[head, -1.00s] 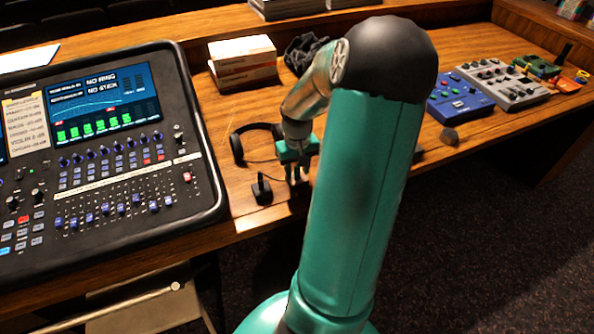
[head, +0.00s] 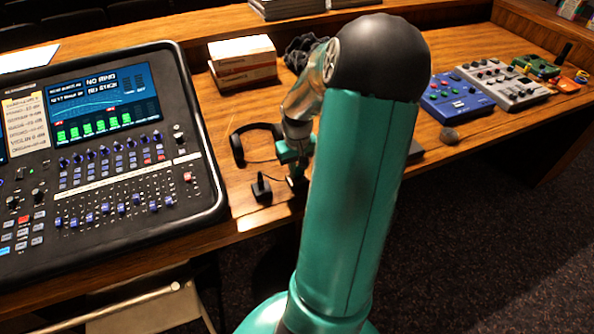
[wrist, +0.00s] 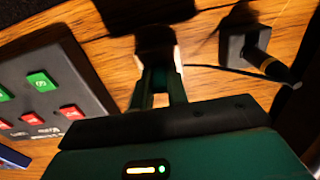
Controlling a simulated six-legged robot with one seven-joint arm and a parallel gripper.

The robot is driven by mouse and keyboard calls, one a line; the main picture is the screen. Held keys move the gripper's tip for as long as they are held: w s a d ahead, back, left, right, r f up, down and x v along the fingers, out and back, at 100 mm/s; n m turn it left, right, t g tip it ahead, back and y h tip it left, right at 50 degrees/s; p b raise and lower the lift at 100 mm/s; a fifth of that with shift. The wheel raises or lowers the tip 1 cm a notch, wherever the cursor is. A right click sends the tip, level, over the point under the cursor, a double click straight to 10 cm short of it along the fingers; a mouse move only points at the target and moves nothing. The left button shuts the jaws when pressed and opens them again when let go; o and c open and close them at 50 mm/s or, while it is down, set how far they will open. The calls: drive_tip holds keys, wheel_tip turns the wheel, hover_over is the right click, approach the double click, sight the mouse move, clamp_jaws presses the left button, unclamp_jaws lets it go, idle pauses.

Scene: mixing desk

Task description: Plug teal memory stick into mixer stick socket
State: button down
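My gripper (head: 297,180) points down over the wooden desk, right of the mixer (head: 110,150), and is partly covered by my arm in the head view. In the wrist view my gripper's fingers (wrist: 157,88) stand apart, with a teal piece between them that may be the memory stick. A pale and dark block shows at the fingertips (wrist: 155,50). I cannot tell whether the fingers press on anything. The mixer's screen (head: 103,103) appears to read "NO RING" and "NO STICK". I cannot make out the stick socket.
A small black stand (head: 262,188) is close left of my gripper; it also shows in the wrist view (wrist: 240,45). Headphones (head: 238,150) lie behind it. A dark box with green and red buttons (wrist: 60,80) is on the other side. Blue (head: 455,97) and grey (head: 503,82) units sit farther right.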

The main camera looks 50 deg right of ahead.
drive_tip(key=shift+r, duration=0.1)
drive_tip(key=shift+r, duration=2.9)
drive_tip(key=shift+s, duration=0.1)
